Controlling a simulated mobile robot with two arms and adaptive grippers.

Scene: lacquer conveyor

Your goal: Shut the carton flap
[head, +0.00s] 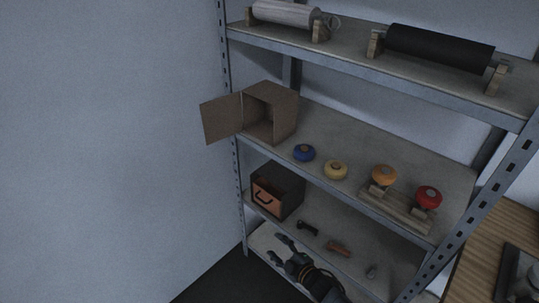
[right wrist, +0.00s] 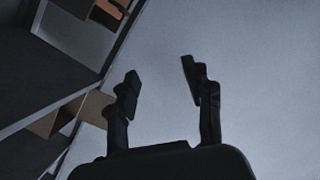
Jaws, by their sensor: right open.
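A brown cardboard carton (head: 286,108) stands at the left end of the middle shelf, its opening facing front-left. Its flap (head: 222,119) is swung wide open to the left, past the shelf post. My right gripper (head: 275,249) is low in front of the bottom shelf, below the carton and well apart from it. Its two fingers are spread and empty, as the right wrist view (right wrist: 160,78) also shows. Brown panels (right wrist: 94,107) at the left of that view may be the carton, but I cannot tell. My left gripper is not in view.
Blue (head: 304,152), yellow, orange and red round knobs stand right of the carton. A dark box with an orange drawer front (head: 268,203) sits on the shelf below. Rollers (head: 440,48) lie on the top shelf. Left of the rack is a bare wall and free room.

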